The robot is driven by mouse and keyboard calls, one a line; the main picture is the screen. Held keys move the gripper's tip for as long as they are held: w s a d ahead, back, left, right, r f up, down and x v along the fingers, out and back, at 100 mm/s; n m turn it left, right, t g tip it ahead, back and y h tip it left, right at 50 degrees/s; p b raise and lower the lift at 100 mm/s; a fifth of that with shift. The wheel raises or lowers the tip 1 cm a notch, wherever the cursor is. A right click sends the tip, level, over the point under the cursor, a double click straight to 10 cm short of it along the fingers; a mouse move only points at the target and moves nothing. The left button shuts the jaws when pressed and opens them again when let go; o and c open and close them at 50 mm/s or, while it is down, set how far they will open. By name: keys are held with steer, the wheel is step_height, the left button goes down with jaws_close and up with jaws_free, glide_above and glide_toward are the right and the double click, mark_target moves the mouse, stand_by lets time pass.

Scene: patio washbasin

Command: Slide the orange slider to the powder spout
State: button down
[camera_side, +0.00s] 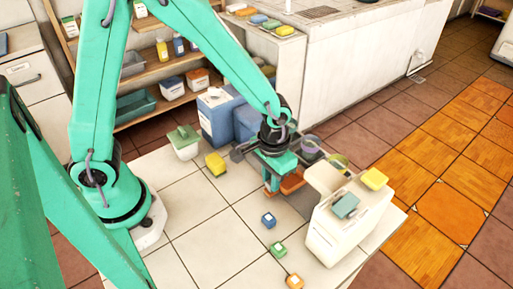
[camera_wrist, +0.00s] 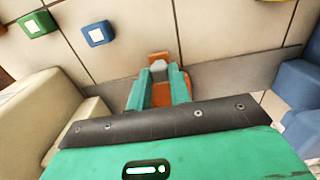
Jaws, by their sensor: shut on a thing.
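The orange slider (camera_side: 292,183) is low on the tiled worktop, between a cream dispenser and blue containers. In the wrist view the orange slider (camera_wrist: 160,94) shows between my teal fingers, with a small grey piece near their tips. My gripper (camera_wrist: 159,72) is shut on it; in the side view my gripper (camera_side: 272,186) points down, and the arm hides part of the slider. A dark grey strip (camera_wrist: 232,72) runs sideways under the slider. The cream dispenser (camera_side: 330,232) stands right of the slider. I cannot tell which part is the powder spout.
Blue containers (camera_side: 219,117) stand behind my gripper. A blue block (camera_side: 269,220), a green block (camera_side: 278,249) and an orange block (camera_side: 294,281) lie in front. A yellow sponge (camera_side: 215,163) and a white pot (camera_side: 184,145) are left. The left front tiles are clear.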

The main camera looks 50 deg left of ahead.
steer(key=shift+d, duration=0.4)
steer(key=c, duration=1.3)
jaws_free()
steer(key=shift+r, duration=0.15)
steer(key=shift+r, duration=3.8)
